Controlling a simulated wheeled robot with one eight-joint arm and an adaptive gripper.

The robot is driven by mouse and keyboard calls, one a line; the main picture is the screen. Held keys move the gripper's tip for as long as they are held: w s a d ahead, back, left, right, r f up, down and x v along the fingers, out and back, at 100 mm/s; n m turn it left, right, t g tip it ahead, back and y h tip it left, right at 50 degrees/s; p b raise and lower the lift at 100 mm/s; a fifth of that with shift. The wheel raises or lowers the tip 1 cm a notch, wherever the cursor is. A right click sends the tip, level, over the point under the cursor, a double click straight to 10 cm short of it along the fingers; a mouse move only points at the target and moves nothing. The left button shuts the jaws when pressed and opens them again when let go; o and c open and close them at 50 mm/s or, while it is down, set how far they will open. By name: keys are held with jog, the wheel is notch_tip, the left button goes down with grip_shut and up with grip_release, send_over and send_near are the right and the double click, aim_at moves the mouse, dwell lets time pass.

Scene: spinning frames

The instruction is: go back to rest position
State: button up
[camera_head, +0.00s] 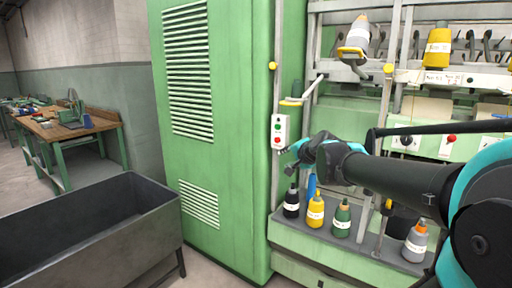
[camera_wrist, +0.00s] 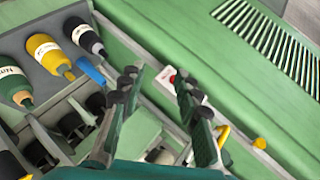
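My gripper (camera_head: 296,160) is at the end of my arm, which reaches in from the right in the head view. It is in front of the green spinning frame, above the shelf with bobbins and near the white control box (camera_head: 280,131). In the wrist view my gripper (camera_wrist: 158,90) has its two fingers apart, with nothing seen between them. Behind the fingers are the frame's green panel and the control box's red button (camera_wrist: 172,78).
Black (camera_head: 291,202), yellow (camera_head: 315,209), green (camera_head: 341,219) and grey (camera_head: 415,242) bobbins stand on the shelf below my arm. More bobbins (camera_head: 438,48) hang above. A green cabinet (camera_head: 212,120), a dark bin (camera_head: 90,232) and a workbench (camera_head: 70,127) lie left.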

jog(key=s+d+f+n+g+h, duration=0.2)
jog(key=s+d+f+n+g, duration=0.1)
jog(key=s+f, duration=0.9)
jog(key=s+d+f+n+g+h, duration=0.1)
jog(key=s+d+f+n+g, duration=0.2)
jog(key=s+f+n, duration=0.4)
jog(key=s+f+g, duration=0.1)
jog(key=s+f, duration=0.4)
jog(key=f, duration=0.5)
jog(key=shift+s+f+g+h, duration=0.2)
jog(key=shift+g+h, duration=0.2)
